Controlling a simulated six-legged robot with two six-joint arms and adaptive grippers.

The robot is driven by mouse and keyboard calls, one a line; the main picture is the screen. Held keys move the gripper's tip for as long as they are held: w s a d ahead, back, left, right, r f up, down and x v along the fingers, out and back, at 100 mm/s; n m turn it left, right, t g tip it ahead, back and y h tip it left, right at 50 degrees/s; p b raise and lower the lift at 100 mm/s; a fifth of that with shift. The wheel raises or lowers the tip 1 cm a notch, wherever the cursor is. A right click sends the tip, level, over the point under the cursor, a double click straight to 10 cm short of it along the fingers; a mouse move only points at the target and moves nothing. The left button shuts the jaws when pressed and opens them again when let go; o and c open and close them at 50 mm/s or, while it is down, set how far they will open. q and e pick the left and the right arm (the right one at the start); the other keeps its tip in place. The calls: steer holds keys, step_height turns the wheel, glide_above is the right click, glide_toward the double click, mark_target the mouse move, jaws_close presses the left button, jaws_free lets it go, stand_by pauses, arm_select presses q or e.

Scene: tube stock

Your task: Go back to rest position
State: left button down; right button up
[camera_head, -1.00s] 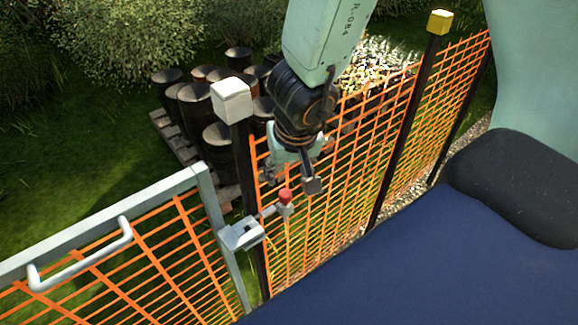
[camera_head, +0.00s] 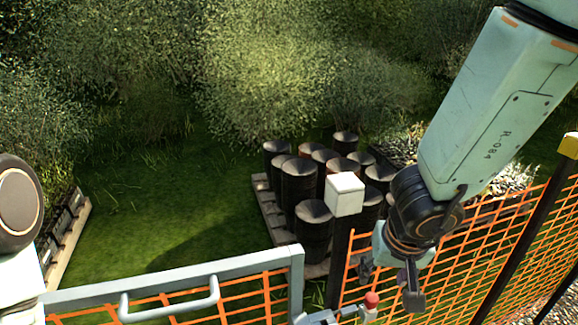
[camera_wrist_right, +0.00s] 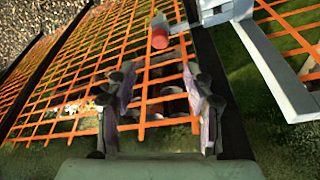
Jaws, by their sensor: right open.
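My right gripper (camera_head: 389,280) hangs in front of the orange mesh fence (camera_head: 490,236), close to the gate latch with its red knob (camera_head: 371,300). In the right wrist view my right gripper (camera_wrist_right: 163,112) has its two fingers spread, with nothing between them but mesh seen beyond. The red knob (camera_wrist_right: 160,36) and the grey latch (camera_wrist_right: 222,10) lie past the fingertips there, apart from them. My left gripper is not in view.
A gate with a grey frame (camera_head: 190,274) and a handle (camera_head: 170,309) is at the lower left. A white-capped post (camera_head: 345,194) stands beside it. Several dark drums (camera_head: 298,181) stand on pallets behind the fence. Grass (camera_head: 140,220) lies open to their left.

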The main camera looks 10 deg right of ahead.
steer(key=s+d+f+n+g+h+b, duration=0.15)
steer(key=s+f+b, duration=0.3)
steer(key=f, duration=0.65)
steer(key=s+d+f+n+g+h+b, duration=0.15)
steer(key=s+f+b, duration=0.35)
steer(key=f, duration=0.6)
steer(key=s+a+f+y+b, duration=0.2)
steer(key=s+a+f, duration=0.1)
steer(key=s+f, duration=0.3)
steer(key=s+a+f+y+b, duration=0.2)
steer(key=s+a+f, duration=0.1)
steer(key=s+f, duration=0.3)
steer(key=shift+s+f, duration=0.2)
steer(key=shift+f, duration=0.65)
steer(key=shift+w+d, duration=0.1)
